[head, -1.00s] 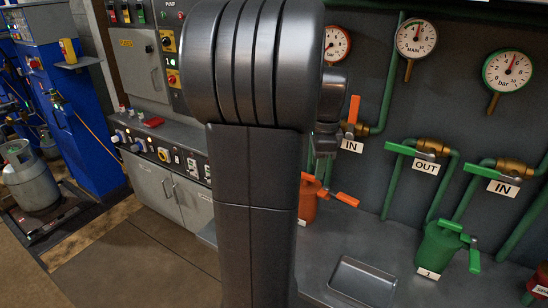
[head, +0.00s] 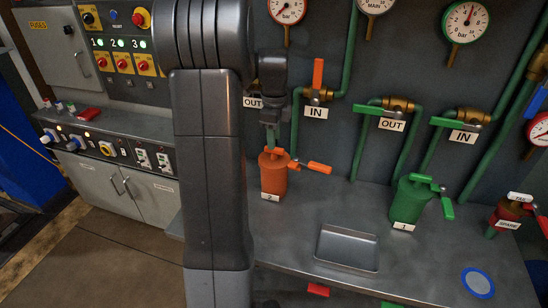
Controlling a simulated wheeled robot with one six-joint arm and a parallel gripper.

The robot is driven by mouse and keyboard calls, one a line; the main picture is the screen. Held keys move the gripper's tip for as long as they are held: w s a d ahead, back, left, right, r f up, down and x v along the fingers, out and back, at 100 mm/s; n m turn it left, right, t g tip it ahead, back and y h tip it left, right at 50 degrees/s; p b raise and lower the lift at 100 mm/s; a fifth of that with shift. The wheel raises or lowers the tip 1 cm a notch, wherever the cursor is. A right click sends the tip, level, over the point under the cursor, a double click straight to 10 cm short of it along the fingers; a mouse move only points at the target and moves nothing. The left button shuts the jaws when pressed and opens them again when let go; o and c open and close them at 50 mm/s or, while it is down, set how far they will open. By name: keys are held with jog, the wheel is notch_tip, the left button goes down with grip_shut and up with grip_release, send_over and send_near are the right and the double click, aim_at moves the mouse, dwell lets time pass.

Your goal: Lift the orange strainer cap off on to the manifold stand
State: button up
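The orange strainer (head: 273,181) stands upright on the grey bench, with a label marked 2 at its foot. Its orange cap (head: 272,155) is on top, and an orange lever (head: 319,167) sticks out to the right. My gripper (head: 271,138) points down right over the cap, partly dark against the wall. Whether its fingers are apart or touch the cap is too small to tell. The grey bench top (head: 300,225) runs under the strainer. No separate stand can be made out.
A shallow metal tray (head: 346,249) lies in front of the strainer. A green strainer (head: 409,202) marked 1 stands to the right, then a red spare one (head: 505,215) and a blue-rimmed disc (head: 478,283). Pipes, valves and gauges line the wall behind.

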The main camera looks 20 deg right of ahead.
aim_at(274, 154)
jog(key=shift+f+p, duration=0.35)
jog(key=shift+f, duration=2.35)
jog(key=shift+w+d, duration=0.1)
grip_shut()
